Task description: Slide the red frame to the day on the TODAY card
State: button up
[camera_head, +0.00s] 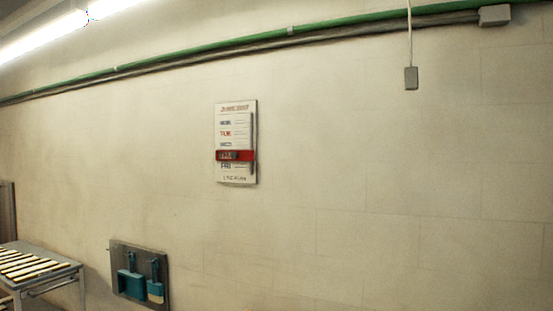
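A white day board (230,113) hangs on the wall near the middle of the camera_head view. It lists weekdays in a column, with blurred heading and bottom text. TUE shows some reddish lettering. The red frame (248,156) lies across the row just above FRI, which looks like THU. A dark vertical strip (252,130) runs along the board's right side. I cannot make out a TODAY card. My gripper is not in view.
A dark panel with a teal dustpan and brush (131,283) is mounted low on the wall. A roller conveyor table (60,270) stands at the lower left. Pipes (290,32) run along the top, and a grey box (411,78) hangs at upper right. The wall around the board is clear.

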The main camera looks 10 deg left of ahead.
aim_at(236, 154)
jog(key=i+j, duration=0.3)
jog(key=j, duration=0.2)
jog(key=i+j, duration=0.3)
jog(key=j, duration=0.2)
jog(key=i+j+u, duration=0.1)
jog(key=i+j, duration=0.2)
jog(key=j, duration=0.15)
